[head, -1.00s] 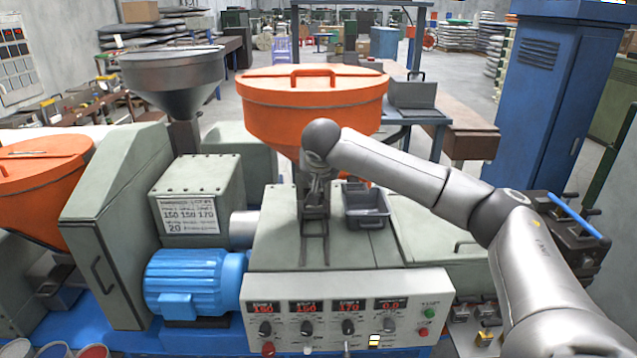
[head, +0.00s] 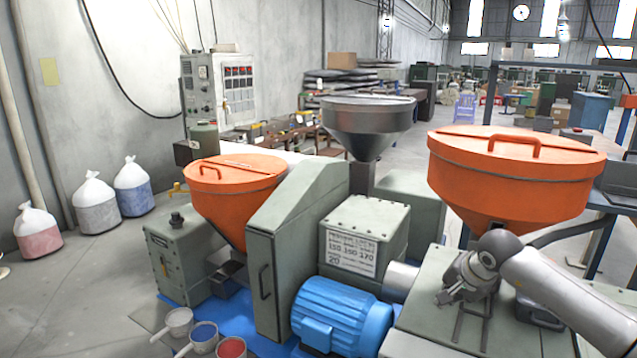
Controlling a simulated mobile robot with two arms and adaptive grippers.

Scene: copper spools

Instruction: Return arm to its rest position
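My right arm comes in from the right edge in the head view. Its gripper (head: 452,288) is low over the green machine top (head: 425,318), in front of the large orange hopper (head: 515,180). The gripper tilts down and to the left, above the dark rail-like frame (head: 470,325) on the machine top. Its fingers are small here, and I cannot tell whether they are open or shut. I see nothing clearly held. A dark tray (head: 540,318) is partly hidden behind my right arm. My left gripper is not in view.
A blue motor (head: 340,315), a grey metal hopper (head: 365,125) and a smaller orange hopper (head: 238,195) stand left of my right gripper. Scoops (head: 203,335) with coloured contents lie at the bottom. Filled bags (head: 97,208) stand by the wall. The floor at left is mostly clear.

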